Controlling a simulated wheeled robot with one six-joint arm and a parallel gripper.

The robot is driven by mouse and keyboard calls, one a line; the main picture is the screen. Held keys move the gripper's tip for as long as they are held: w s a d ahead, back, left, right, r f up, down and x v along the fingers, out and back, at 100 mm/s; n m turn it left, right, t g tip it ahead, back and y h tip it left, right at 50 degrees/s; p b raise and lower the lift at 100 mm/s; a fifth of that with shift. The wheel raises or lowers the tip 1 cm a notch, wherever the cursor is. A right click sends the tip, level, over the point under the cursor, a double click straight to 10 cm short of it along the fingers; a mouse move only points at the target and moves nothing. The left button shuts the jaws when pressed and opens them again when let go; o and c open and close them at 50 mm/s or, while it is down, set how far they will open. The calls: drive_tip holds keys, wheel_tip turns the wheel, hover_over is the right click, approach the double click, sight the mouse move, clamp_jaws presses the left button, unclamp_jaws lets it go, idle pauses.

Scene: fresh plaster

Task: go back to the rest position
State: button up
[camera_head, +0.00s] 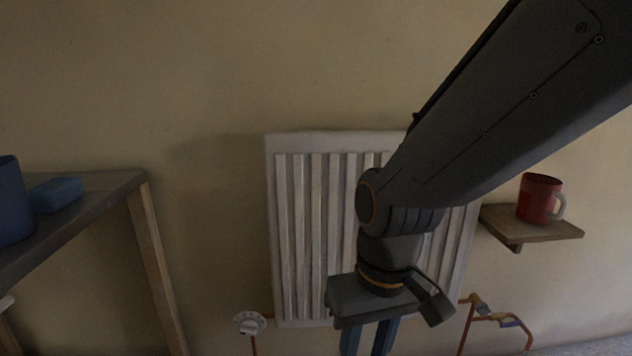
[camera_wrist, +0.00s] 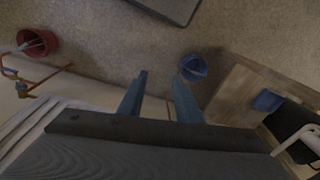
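My gripper (camera_head: 367,340) hangs pointing down in front of the white radiator (camera_head: 310,215) in the head view. Its fingertips are cut off by the lower edge there. In the wrist view my gripper (camera_wrist: 160,76) shows two blue fingers standing apart. Only floor shows between them, so it is open and empty. My arm reaches in from the upper right of the head view and hides part of the radiator.
A wooden table (camera_head: 95,182) stands left, bearing a blue block (camera_head: 56,195) and blue container (camera_head: 12,203). A red mug (camera_head: 540,198) stands on a wall shelf (camera_head: 530,228) at right. Pipes (camera_head: 497,318) are below. Blue (camera_wrist: 193,67) and red (camera_wrist: 37,43) buckets show on the floor.

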drive_tip(key=s+d+r+m+h+p, duration=0.1)
drive_tip(key=s+d+r+m+p, duration=0.1)
drive_tip(key=d+r+p, duration=1)
wheel_tip(320, 180, up, 3)
drive_tip(key=m+p, duration=0.1)
drive_tip(key=p, duration=0.5)
drive_tip(key=shift+s+d+p, duration=0.15)
drive_tip(key=shift+p, duration=0.25)
drive_tip(key=shift+m, duration=0.3)
